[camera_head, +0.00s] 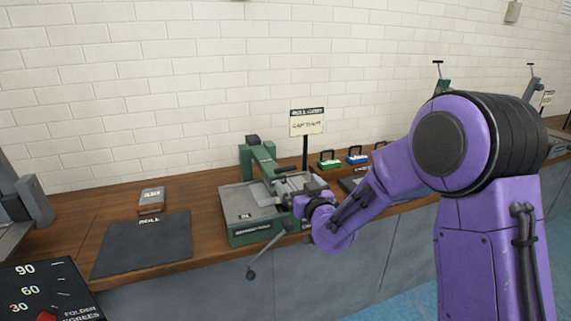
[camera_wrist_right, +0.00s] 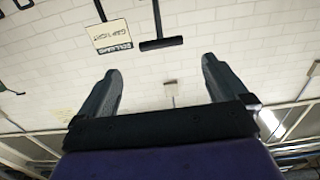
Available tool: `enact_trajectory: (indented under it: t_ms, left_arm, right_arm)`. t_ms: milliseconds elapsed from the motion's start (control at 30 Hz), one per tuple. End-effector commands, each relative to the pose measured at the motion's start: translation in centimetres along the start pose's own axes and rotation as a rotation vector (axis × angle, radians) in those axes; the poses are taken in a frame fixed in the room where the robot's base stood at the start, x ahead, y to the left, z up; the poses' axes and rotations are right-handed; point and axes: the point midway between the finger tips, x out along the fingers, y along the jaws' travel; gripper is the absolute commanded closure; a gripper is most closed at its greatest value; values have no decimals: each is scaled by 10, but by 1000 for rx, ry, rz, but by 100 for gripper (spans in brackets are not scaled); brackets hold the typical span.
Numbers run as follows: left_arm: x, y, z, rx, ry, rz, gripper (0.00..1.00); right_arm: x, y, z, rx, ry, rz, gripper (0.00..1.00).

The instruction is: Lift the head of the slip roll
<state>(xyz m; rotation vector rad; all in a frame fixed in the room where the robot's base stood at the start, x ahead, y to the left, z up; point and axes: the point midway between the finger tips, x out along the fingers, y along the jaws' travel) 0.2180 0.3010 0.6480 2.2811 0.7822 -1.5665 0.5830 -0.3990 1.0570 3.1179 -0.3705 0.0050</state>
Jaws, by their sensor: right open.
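The slip roll (camera_head: 246,222), a machine with a grey body and green parts, sits on the wooden bench at the centre of the head view. Its green upright head (camera_head: 262,155) rises at the back. My right gripper (camera_head: 290,188) is at the machine's right side, partly hidden by my purple wrist. In the right wrist view, my right gripper (camera_wrist_right: 158,82) is open, with nothing between its fingers. A dark T-shaped bar (camera_wrist_right: 161,43) shows beyond and between the fingertips; I cannot tell which part it is. My left gripper is out of view.
A crank with a ball end (camera_head: 251,274) hangs over the bench's front edge. A sign (camera_head: 307,121) stands behind the machine. A dark mat (camera_head: 143,246) and a small box (camera_head: 151,199) lie to the left. Small green (camera_head: 329,162) and blue (camera_head: 357,157) handled items stand to the right.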

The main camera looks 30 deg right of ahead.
Motion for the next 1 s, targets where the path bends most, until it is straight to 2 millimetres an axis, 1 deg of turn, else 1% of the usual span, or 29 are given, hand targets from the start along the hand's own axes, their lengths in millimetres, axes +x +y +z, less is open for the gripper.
enact_trajectory:
  t_ms: [67, 167, 300, 433, 500, 600, 833, 867, 900, 967, 1000]
  left_arm:
    - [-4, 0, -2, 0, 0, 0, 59]
    - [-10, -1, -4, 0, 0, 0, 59]
    - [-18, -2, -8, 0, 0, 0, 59]
    - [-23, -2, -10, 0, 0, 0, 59]
    - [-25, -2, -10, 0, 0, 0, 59]
    - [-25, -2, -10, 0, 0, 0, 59]
    - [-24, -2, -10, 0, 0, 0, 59]
    - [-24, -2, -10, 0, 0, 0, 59]
    - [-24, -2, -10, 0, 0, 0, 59]
    - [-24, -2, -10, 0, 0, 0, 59]
    - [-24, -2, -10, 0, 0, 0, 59]
  right_arm:
    - [11, 0, -2, 0, 1, -1, 0]
    - [33, 0, -2, 0, 0, -1, 0]
    - [65, 0, -2, 1, 0, 0, 0]
    - [87, 0, 0, 1, -2, 0, 0]
    - [95, -1, 0, 2, -1, -1, 0]
    - [100, -1, 1, 2, -1, -1, 0]
    - [101, -1, 2, 2, -2, -1, 0]
    - [101, -1, 2, 2, -2, -1, 10]
    - [101, -1, 2, 2, -2, -1, 23]
    - [101, -1, 2, 2, -2, -1, 42]
    - [101, -1, 2, 2, -2, -1, 55]
